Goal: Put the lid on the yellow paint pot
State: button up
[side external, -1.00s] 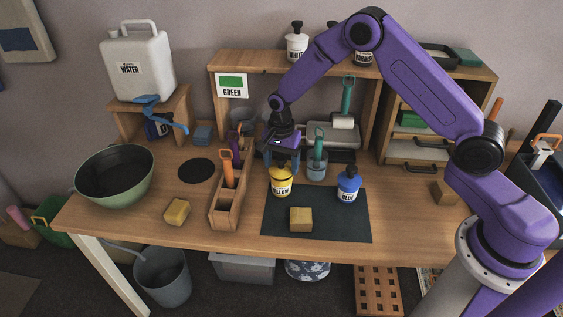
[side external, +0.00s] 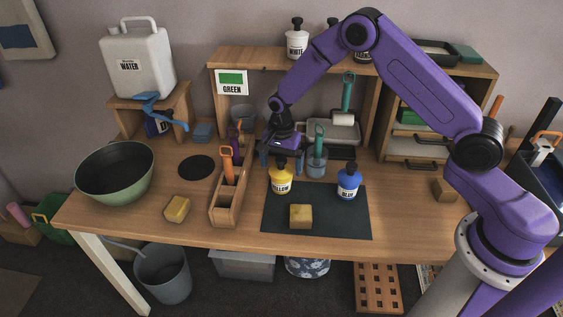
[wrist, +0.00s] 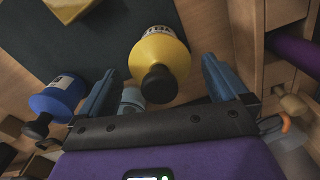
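The yellow paint pot (side external: 281,181) stands upright at the back edge of the dark mat. The wrist view shows the same yellow pot (wrist: 158,54) with a black knobbed lid (wrist: 159,84) at its neck. Whether the lid is fully seated is hard to tell, and the gripper hides it in the side view. My gripper (side external: 281,159) is just above the pot. Its blue fingers are spread wide in the wrist view (wrist: 160,85), with the lid between them and clear space on both sides. Nothing is held.
A blue pot (side external: 348,184) with a black lid stands right of the yellow pot. A grey cup with a teal-handled tool (side external: 317,163) is close behind. A wooden tool holder (side external: 228,205) is to the left. A sponge block (side external: 301,217) lies on the mat (side external: 335,220).

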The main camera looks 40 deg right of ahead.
notch_tip(320, 180, up, 18)
jog(key=shift+f, duration=0.25)
dwell(0.5)
jog(key=s+a+r+n, duration=0.1)
jog(key=s+r+n, duration=0.1)
jog(key=s+n, duration=0.85)
jog(key=s+a+r+n, duration=0.1)
jog(key=s+r+n, duration=0.35)
jog(key=s, duration=1.05)
jog(key=s+d+f+n, duration=0.3)
jog(key=s+d+n, duration=0.2)
jog(key=s+n, duration=0.4)
jog(key=shift+s+d+n, duration=0.2)
jog(key=shift+s+n, duration=0.1)
jog(key=shift+s, duration=0.9)
jog(key=shift+f, duration=0.1)
